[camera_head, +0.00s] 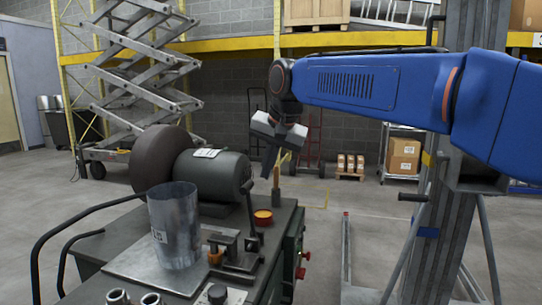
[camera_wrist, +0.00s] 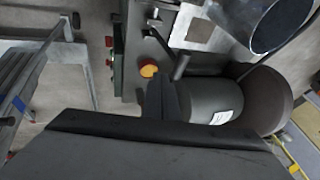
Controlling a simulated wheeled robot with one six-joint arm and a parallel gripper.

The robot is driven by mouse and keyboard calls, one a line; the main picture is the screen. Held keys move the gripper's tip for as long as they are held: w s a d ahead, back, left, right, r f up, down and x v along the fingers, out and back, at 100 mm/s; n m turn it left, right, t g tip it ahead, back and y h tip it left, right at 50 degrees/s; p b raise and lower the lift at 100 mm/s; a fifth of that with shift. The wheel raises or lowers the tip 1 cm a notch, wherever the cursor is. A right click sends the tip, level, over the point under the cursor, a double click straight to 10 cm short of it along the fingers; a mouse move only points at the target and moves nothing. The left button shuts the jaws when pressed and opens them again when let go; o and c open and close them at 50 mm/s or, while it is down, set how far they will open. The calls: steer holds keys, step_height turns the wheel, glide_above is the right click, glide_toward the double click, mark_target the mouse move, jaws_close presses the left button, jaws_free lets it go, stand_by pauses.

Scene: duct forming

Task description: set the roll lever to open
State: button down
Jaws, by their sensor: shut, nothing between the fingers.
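My gripper (camera_head: 267,170) points down above the right rear part of the machine bench, to the right of the grey motor. Its fingers are shut and empty. In the wrist view my gripper (camera_wrist: 168,98) covers part of the motor. A thin dark upright lever (camera_head: 251,212) stands on the bench beside the motor; I cannot tell for sure that it is the roll lever, nor its setting. A brown-handled upright rod (camera_head: 276,178) stands at the bench's rear right, just below and right of the gripper. They appear apart, but depth is hard to judge.
The bench carries a grey motor (camera_head: 222,175), a dark wheel (camera_head: 160,160), an upright sheet-metal cylinder (camera_head: 174,225) and a yellow-rimmed red button (camera_head: 263,216). Red knobs (camera_head: 302,272) stick out on its right side. A metal frame (camera_head: 347,255) stands to the right, with clear floor between.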

steer(key=shift+w+a+f, duration=0.3)
steer(key=shift+a+f, duration=0.25)
steer(key=shift+a, duration=0.25)
steer(key=shift+w+a+f, duration=0.25)
steer(key=shift+a+f, duration=0.3)
steer(key=shift+a, duration=0.25)
steer(key=shift+a, duration=0.15)
steer(key=shift+w+a+f+g+h, duration=0.15)
steer(key=shift+w+a+h, duration=0.2)
steer(key=shift+a, duration=0.4)
steer(key=shift+w+a+r+g+h, duration=0.15)
steer(key=shift+a+h, duration=0.3)
steer(key=shift+a, duration=0.25)
steer(key=shift+n+h, duration=0.3)
steer(key=shift+h, duration=0.6)
steer(key=shift+w+a+f, duration=0.25)
steer(key=shift+w+a, duration=0.05)
steer(key=shift+a, duration=0.55)
steer(key=shift+w+a+f, duration=0.25)
steer(key=shift+a, duration=0.65)
steer(key=shift+w+a+f, duration=0.25)
steer(key=shift+w+a, duration=0.05)
steer(key=shift+a, duration=0.55)
